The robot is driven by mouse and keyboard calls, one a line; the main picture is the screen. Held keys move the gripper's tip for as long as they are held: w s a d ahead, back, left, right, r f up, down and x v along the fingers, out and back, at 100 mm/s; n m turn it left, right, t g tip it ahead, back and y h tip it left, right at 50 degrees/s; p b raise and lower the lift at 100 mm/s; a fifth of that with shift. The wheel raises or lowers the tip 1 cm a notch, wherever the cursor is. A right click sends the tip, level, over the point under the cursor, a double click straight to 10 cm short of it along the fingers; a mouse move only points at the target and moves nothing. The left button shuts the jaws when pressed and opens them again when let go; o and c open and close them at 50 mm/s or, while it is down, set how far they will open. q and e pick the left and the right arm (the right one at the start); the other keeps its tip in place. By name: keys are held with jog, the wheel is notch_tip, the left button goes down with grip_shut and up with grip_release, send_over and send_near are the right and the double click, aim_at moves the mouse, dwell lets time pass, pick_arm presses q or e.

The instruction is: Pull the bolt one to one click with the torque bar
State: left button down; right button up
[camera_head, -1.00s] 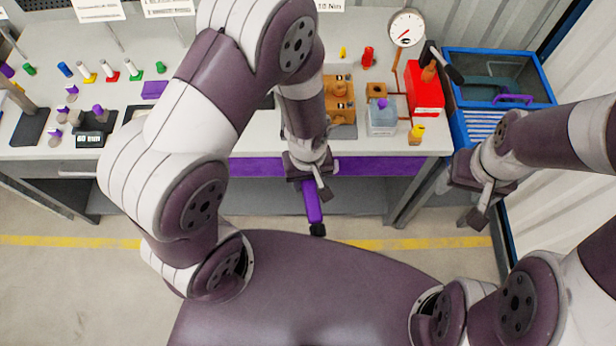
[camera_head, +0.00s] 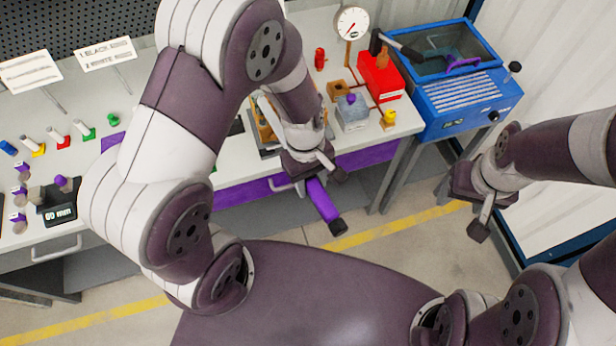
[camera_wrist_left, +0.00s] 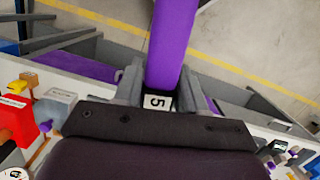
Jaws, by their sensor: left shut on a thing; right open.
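My left gripper (camera_head: 318,172) is shut on a purple bar with a black end, the torque bar (camera_head: 322,200), in front of the bench edge. In the left wrist view the purple bar (camera_wrist_left: 172,45) stands between the fingers, and a white label reading 5 shows at its base. An orange-brown pump block (camera_head: 264,120) sits on the bench, mostly hidden behind my left arm. Its bolts cannot be made out. My right gripper (camera_head: 483,212) is open and empty at the right, in front of the blue machine.
A blue machine (camera_head: 460,100) with a clear lid stands at the right. A gauge (camera_head: 351,22), a red box (camera_head: 379,75) and a grey-blue block (camera_head: 352,112) are on the bench. The floor in front is free.

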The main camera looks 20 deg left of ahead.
pick_arm(q)
jog(key=shift+w+d, duration=0.15)
jog(key=shift+a+r, duration=0.1)
jog(key=shift+a, duration=0.1)
jog(key=shift+s+a, duration=0.1)
jog(key=shift+s, duration=0.15)
jog(key=shift+f, duration=0.5)
notch_tip(320, 180, down, 3)
jog(key=b, duration=0.3)
jog(key=shift+w+f, duration=0.15)
jog(key=shift+f, duration=0.45)
